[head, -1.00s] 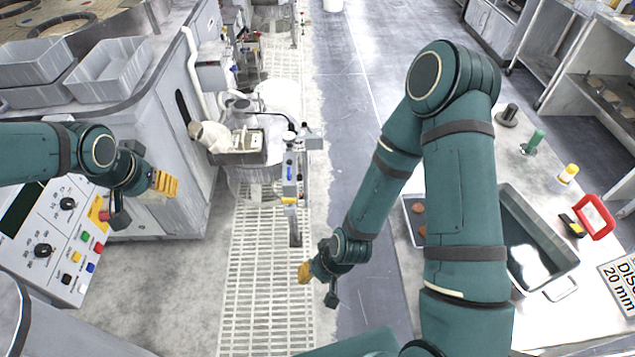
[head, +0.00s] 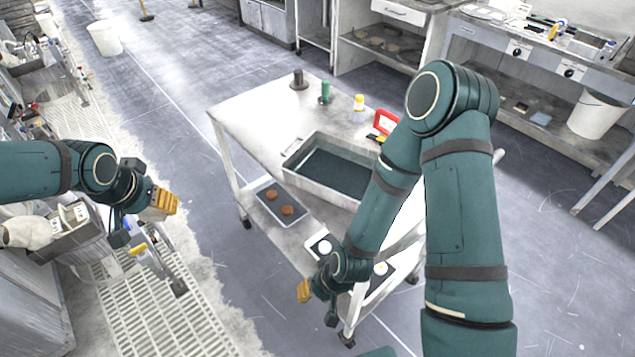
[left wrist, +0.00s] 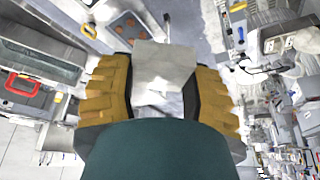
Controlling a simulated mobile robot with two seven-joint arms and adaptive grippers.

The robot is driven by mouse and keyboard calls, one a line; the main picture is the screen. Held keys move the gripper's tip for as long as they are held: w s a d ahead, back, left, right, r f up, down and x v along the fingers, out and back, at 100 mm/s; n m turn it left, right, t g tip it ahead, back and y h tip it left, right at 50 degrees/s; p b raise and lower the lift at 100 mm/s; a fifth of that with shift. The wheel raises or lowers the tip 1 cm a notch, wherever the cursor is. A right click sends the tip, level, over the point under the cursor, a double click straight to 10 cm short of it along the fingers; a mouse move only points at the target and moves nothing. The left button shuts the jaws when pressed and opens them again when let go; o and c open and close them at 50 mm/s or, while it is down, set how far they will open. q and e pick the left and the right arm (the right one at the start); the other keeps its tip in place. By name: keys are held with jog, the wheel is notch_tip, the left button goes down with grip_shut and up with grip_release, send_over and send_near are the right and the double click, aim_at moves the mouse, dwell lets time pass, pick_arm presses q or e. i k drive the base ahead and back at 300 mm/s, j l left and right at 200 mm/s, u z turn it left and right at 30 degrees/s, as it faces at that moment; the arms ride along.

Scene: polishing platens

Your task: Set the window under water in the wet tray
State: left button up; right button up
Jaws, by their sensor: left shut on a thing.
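The wet tray (head: 318,186) is a grey rectangular tub on the white cart, with dark water in it. It also shows at the left of the left wrist view (left wrist: 45,38). My left gripper (head: 165,202) is at the left of the head view, over the floor and well apart from the tray. In the left wrist view its yellow fingers (left wrist: 163,95) are shut on a pale grey, flat-faced piece, which I take for the window (left wrist: 164,68). My right gripper (head: 304,291) hangs low in front of the cart; whether it is open cannot be told.
The cart top (head: 235,108) carries a dark knob-like piece (head: 299,80), a green bottle (head: 325,92), a yellow-capped bottle (head: 359,102) and a red-framed item (head: 385,121). A lower shelf holds a tray with brown discs (head: 280,203). Open floor lies left of the cart.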

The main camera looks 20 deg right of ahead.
aim_at(353, 184)
jog(key=l+z, duration=0.7)
jog(key=i+l+u, duration=0.1)
jog(key=l, duration=0.2)
jog(key=i+l+u, duration=0.15)
jog(key=l, duration=0.2)
jog(key=i+l+u, duration=0.1)
jog(key=l, duration=0.25)
